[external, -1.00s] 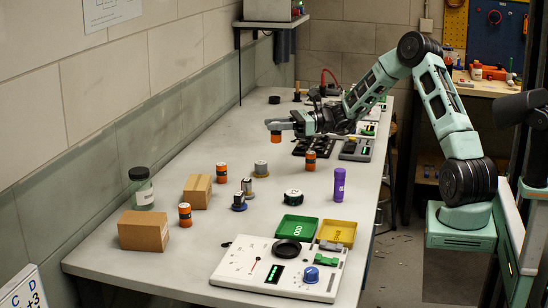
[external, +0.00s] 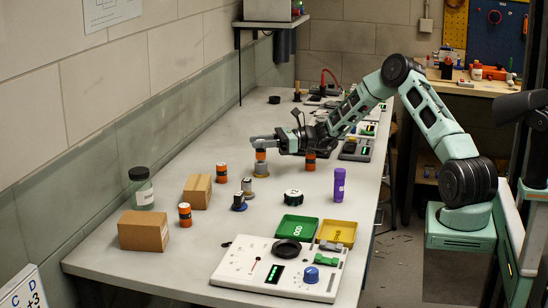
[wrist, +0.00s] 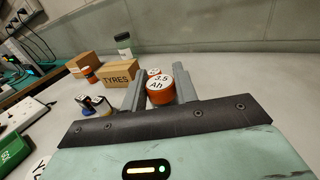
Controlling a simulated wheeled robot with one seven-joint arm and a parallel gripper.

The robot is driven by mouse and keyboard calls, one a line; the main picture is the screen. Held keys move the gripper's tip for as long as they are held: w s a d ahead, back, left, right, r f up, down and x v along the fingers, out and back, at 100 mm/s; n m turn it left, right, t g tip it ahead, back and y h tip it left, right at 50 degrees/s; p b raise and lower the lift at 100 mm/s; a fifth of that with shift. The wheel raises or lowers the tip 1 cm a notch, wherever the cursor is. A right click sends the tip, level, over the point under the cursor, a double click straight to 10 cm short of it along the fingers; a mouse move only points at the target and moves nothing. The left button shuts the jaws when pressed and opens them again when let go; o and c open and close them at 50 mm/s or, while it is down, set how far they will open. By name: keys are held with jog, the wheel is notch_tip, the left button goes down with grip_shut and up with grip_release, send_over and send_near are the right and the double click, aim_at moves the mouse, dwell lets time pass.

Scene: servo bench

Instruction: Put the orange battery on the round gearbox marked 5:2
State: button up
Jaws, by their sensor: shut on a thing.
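My gripper (external: 262,143) is shut on an orange battery (external: 260,155), which is upright. In the wrist view the battery (wrist: 160,90) shows a white top marked 3.5 Ah between my two fingers (wrist: 160,88). Directly below it in the external view is a round grey gearbox on a tan base (external: 261,170). The battery's bottom is at or very close to the gearbox top; I cannot tell whether they touch. No 5:2 mark is readable. The gearbox is hidden in the wrist view. Another orange battery (external: 310,162) stands to the right, close under my wrist.
More orange batteries (external: 221,173) stand near cardboard boxes (external: 143,231) on the left. Smaller shafted units (external: 239,202), a black round part (external: 293,196) and a purple bottle (external: 339,185) stand nearer. Green (external: 285,231) and yellow trays and a white panel (external: 235,266) lie in front.

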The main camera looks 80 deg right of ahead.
jog(key=shift+f, duration=0.5)
jog(key=shift+f, duration=0.15)
jog(key=o, duration=1.1)
jog(key=shift+c, duration=0.2)
